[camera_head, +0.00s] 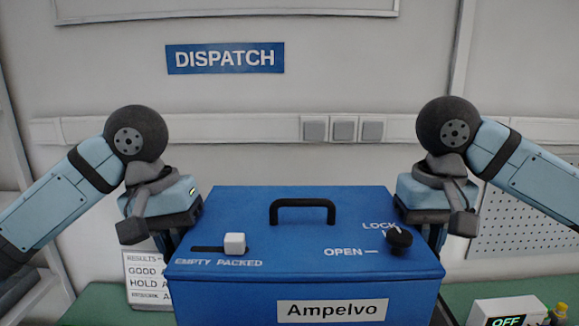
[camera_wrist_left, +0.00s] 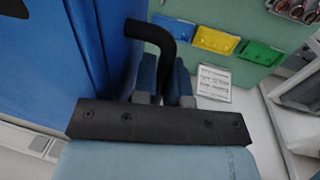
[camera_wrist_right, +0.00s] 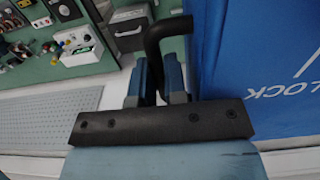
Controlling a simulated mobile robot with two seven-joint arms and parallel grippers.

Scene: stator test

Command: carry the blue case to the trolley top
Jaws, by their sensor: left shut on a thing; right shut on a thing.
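The blue case (camera_head: 305,225) marked "Ampelvo" is level in front of me, between my two arms. It has a black top handle (camera_head: 302,204), a white slider (camera_head: 234,243) at the PACKED end of its slot, and a black knob (camera_head: 398,240) near LOCK and OPEN. My left gripper (camera_wrist_left: 163,85) is shut on a black side handle (camera_wrist_left: 150,32) at the case's left. My right gripper (camera_wrist_right: 160,82) is shut on the opposite side handle (camera_wrist_right: 165,30). The case's underside is hidden, so I cannot tell what is beneath it. I cannot make out the trolley top.
A green bench (camera_head: 105,300) lies behind the case, with a results sign (camera_head: 146,280) left and a box reading OFF (camera_head: 505,312) right. Yellow (camera_wrist_left: 215,40) and green bins (camera_wrist_left: 258,52) show in the left wrist view. A DISPATCH sign (camera_head: 225,58) hangs on the wall.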

